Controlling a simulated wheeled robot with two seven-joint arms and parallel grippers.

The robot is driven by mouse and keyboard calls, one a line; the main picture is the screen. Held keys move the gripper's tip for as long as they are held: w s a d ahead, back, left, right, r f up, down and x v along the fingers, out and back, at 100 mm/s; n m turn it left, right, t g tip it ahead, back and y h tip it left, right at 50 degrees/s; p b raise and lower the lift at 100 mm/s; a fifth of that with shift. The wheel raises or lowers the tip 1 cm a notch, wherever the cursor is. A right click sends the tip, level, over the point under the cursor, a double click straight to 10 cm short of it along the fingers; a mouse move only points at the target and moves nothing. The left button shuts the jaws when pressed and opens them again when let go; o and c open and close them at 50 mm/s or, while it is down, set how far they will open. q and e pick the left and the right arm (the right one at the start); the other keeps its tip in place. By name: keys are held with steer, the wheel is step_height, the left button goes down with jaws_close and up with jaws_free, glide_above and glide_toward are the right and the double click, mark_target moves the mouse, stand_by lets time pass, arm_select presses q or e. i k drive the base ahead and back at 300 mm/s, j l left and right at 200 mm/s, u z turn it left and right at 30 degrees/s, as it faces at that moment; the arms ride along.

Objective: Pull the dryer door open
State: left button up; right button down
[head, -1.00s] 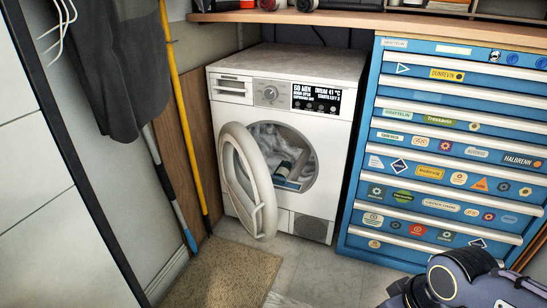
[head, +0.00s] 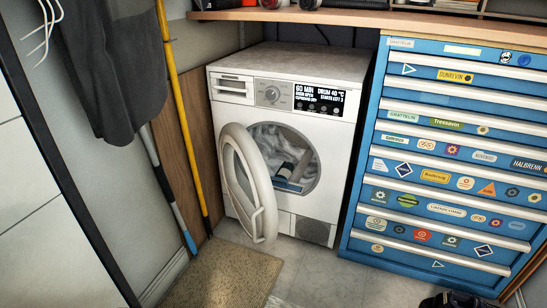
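The white dryer (head: 320,221) stands against the back wall, left of the blue tool chest. Its round door (head: 247,190) is swung wide open toward the left, hinged on the left side of the drum opening. Pale laundry (head: 267,140) and a darker item show inside the drum. My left gripper is not in the picture.
A blue sticker-covered tool chest (head: 440,187) stands at right with its drawers shut. A tan mat (head: 228,275) lies before the dryer. A yellow pole (head: 181,110) and a blue-grey pole (head: 164,185) lean at left. The tiled floor before the chest is clear.

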mark_target(261, 223)
steer(key=i+l, duration=0.15)
steer(key=i, duration=0.3)
steer(key=i+l, duration=0.1)
steer(key=i, duration=0.3)
steer(key=i+l, duration=0.15)
steer(key=i, duration=0.3)
